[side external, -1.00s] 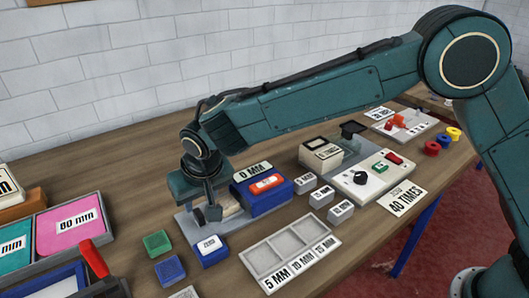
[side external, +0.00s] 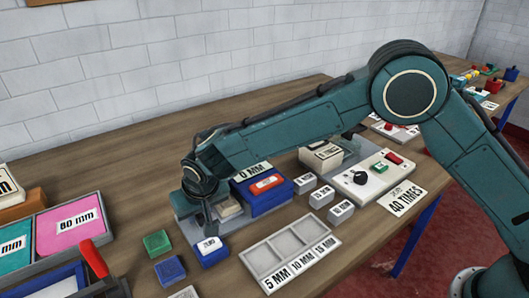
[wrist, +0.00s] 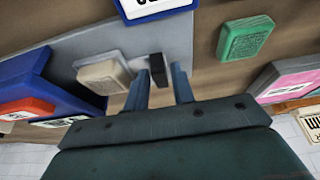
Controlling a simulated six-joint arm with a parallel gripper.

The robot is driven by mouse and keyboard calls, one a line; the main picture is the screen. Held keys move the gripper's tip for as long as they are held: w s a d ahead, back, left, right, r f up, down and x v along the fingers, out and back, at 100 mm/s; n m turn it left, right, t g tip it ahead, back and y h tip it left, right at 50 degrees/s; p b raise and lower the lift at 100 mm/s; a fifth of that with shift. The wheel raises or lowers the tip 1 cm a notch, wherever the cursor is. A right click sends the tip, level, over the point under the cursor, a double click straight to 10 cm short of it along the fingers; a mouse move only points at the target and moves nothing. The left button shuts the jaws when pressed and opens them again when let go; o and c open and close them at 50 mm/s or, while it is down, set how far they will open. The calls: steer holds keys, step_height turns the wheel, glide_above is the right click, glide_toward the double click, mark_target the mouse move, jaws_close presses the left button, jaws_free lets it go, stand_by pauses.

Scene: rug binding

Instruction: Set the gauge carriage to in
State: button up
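The gauge is a grey plate (side external: 236,234) with a blue housing (side external: 262,190) and a red-orange display. A beige block (side external: 228,207) sits on the plate beside the housing; it also shows in the wrist view (wrist: 103,77). A small dark block (wrist: 157,68), seemingly the carriage's grip, stands near it. I cannot tell how the two are joined. My gripper (wrist: 162,78) is low over the plate, its two fingers apart, with the dark block between or just beyond their tips. In the side view my gripper (side external: 208,222) partly hides this spot.
A blue block with a white ZERO key (side external: 211,250) stands in front. Green (side external: 157,243) and blue (side external: 170,270) blocks lie to its left. A grey three-slot tray (side external: 285,252), several grey blocks and a control box (side external: 370,178) are to the right. A 0 MM sign (side external: 253,170) stands behind.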

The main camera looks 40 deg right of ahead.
mark_target(230, 200)
jaws_close()
steer(key=shift+d, duration=4.05)
steer(key=shift+o, duration=1.7)
jaws_free()
steer(key=shift+d, duration=0.1)
